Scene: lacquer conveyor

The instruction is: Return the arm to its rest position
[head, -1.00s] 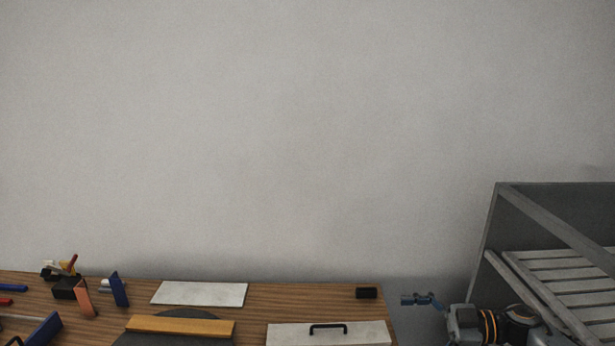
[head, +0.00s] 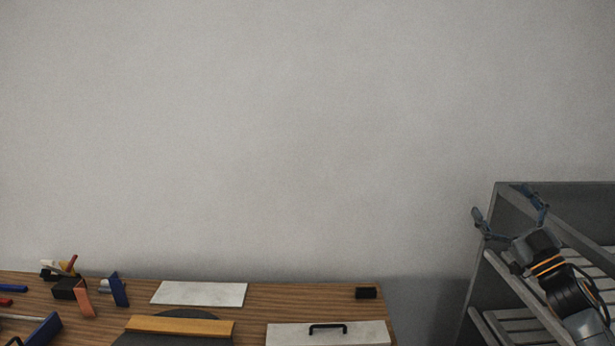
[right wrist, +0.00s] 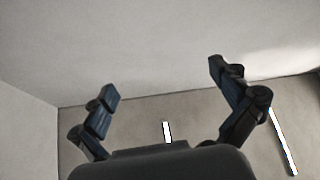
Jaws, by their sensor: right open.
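My right gripper (head: 508,218) is raised at the right of the head view, in front of the grey slatted rack. Its two blue-tipped fingers are spread apart and point upward, with nothing between them. In the right wrist view the same gripper (right wrist: 162,88) shows open and empty, against bare walls and a grey surface with bright light strips. My left gripper is not in either view.
A wooden table (head: 290,296) holds a white panel with a black handle (head: 365,335), a white plate (head: 199,293), a yellow bar (head: 180,326), a black block (head: 366,293) and several tools at left. The grey rack (head: 487,265) stands right. Space above the table is clear.

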